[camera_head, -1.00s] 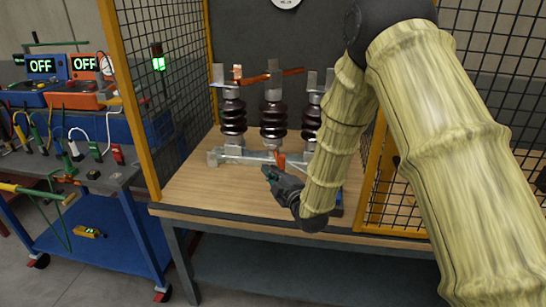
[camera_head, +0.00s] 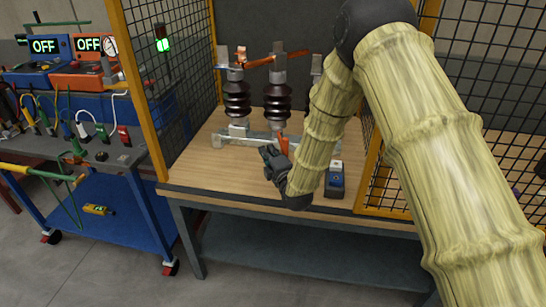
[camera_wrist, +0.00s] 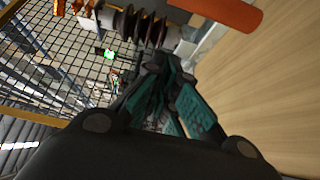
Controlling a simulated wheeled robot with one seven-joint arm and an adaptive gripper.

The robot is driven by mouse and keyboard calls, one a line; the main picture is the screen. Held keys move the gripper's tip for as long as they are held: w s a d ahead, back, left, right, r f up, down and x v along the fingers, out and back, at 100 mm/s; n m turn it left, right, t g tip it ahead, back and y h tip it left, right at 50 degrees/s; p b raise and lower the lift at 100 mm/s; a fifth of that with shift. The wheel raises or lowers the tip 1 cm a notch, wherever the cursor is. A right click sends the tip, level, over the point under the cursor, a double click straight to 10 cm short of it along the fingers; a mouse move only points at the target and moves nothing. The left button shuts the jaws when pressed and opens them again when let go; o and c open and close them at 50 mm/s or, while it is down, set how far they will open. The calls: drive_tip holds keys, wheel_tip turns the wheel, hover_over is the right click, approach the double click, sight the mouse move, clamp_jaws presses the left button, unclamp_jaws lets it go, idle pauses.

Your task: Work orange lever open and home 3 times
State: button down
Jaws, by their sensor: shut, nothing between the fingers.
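The orange lever (camera_head: 284,144) stands at the front of the metal base rail of an insulator switch. In the wrist view an orange bar (camera_wrist: 231,10), which looks like the lever, crosses the upper right, clear of the fingers. My gripper (camera_head: 266,153) is just left of and in front of the lever, shut and empty. Its dark fingers with teal pads show in the wrist view (camera_wrist: 170,72). Brown ribbed insulators (camera_head: 277,101) carry a copper bar (camera_head: 262,61) lying across their tops. My arm hides the right part of the switch.
Yellow-framed mesh panels (camera_head: 185,80) stand on both sides. A blue cart (camera_head: 125,225) with meters is at the left. The table's front left is clear.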

drive_tip(key=shift+w+d+p, duration=0.7)
drive_tip(key=shift+w+d, duration=0.75)
drive_tip(key=shift+d, duration=0.05)
